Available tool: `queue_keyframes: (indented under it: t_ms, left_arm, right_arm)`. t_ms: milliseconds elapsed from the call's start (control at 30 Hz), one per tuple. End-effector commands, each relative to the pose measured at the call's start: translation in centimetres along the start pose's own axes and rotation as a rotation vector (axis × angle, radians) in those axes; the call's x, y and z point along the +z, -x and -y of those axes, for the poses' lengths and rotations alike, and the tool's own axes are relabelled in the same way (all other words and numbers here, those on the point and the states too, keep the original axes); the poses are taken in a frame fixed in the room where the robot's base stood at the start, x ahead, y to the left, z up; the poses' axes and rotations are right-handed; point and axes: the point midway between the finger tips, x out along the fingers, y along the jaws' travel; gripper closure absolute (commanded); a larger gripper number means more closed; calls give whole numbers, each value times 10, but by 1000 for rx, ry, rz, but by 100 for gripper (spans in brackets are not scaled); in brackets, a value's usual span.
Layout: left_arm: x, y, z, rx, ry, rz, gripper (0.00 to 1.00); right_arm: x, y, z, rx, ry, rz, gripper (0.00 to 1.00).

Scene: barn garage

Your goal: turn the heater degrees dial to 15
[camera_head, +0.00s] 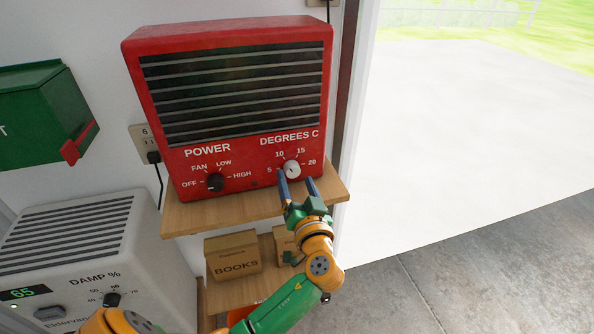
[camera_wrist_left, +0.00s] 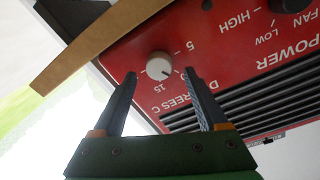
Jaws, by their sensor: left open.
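The red heater (camera_head: 240,110) stands on a wooden shelf, its front facing me. Its white degrees dial (camera_head: 291,169) is at the lower right of the front, with 5, 10, 15 and 20 around it. In the left wrist view the dial (camera_wrist_left: 158,65) has a dark mark pointing between 5 and 15, roughly where 10 lies; a finger hides that number. My left gripper (camera_head: 297,182) is open, with its fingertips just in front of the dial, one towards either side. I cannot tell whether they touch it. My right gripper is not in view.
The black power knob (camera_head: 215,182) is left of the dial. The wooden shelf (camera_head: 225,208) juts out below the heater. Below are a books box (camera_head: 232,264) and a white dehumidifier (camera_head: 80,250). A green box (camera_head: 40,115) hangs at left. The doorway at right is open.

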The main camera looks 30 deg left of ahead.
Motion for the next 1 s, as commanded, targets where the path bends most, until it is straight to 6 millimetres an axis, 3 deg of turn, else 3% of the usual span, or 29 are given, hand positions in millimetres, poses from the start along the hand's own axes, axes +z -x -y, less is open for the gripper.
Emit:
queue_keyframes:
  t_ms: [133,400,467,700,1000]
  left_arm:
    - [-2,-21,0,1,-2,0,24]
    - [1,-25,-1,2,0,2,24]
    - [1,-25,-1,3,0,2,38]
    - [1,-25,-1,3,0,2,100]
    - [0,-25,-1,5,-34,4,100]
  right_arm:
    - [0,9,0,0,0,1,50]
    - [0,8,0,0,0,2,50]
    - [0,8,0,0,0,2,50]
    - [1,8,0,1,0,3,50]
    - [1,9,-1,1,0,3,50]
